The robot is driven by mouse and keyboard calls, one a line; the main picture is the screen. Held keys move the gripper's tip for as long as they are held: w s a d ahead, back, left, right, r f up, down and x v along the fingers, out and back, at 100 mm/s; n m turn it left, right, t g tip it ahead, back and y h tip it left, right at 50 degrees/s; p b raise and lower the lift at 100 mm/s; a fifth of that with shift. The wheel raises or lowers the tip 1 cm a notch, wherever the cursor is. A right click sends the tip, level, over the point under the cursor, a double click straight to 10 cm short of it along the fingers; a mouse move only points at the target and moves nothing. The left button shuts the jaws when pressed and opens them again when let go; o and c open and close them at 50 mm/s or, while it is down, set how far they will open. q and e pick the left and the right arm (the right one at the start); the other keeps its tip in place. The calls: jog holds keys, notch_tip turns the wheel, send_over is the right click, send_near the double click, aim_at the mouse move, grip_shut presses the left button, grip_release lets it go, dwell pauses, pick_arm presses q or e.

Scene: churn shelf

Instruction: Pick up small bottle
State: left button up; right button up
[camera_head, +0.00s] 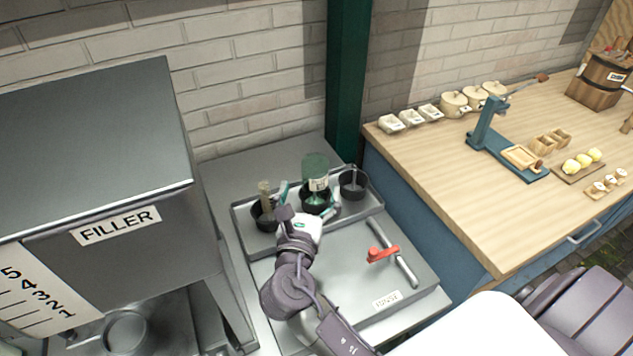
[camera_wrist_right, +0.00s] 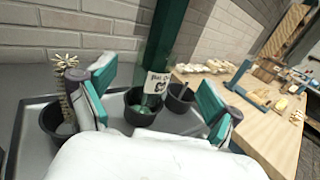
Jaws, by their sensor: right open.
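A small green glass bottle (camera_head: 316,168) with a pale label stands in the middle dark cup (camera_head: 314,203) of a grey tray. In the right wrist view the bottle (camera_wrist_right: 158,62) shows ahead, its label facing me and its base inside the cup (camera_wrist_right: 142,111). My right gripper (camera_head: 309,199) is open, with its teal-padded fingers on either side of the bottle's place in the head view. The right wrist view shows the same spread fingers (camera_wrist_right: 156,92), with a gap on both sides of the bottle. Nothing is held. My left gripper is not in view.
A cup with a brush (camera_head: 265,212) stands left of the bottle, and another cup (camera_head: 353,184) with a grey tool stands right. A red-handled valve (camera_head: 382,254) is on the tray's front. The filler machine (camera_head: 100,170) rises at left; a green post (camera_head: 347,80) stands behind.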

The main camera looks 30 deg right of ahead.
aim_at(313, 176)
jog(key=p+x, duration=0.1)
jog(key=x, duration=0.2)
jog(key=shift+w+d+f, duration=0.1)
jog(key=shift+w+d, duration=0.1)
jog(key=shift+w, duration=0.15)
jog(key=p+x, duration=0.1)
jog(key=x, duration=0.2)
jog(key=shift+w+f+p, duration=0.15)
jog(key=shift+w+p, duration=0.1)
jog(key=shift+p, duration=0.05)
jog(key=shift+w+d+f, duration=0.2)
jog(key=shift+w+d, duration=0.1)
jog(key=shift+w, duration=0.05)
jog(key=shift+s, duration=0.1)
jog(key=shift+a, duration=0.1)
jog(key=c, duration=1.4)
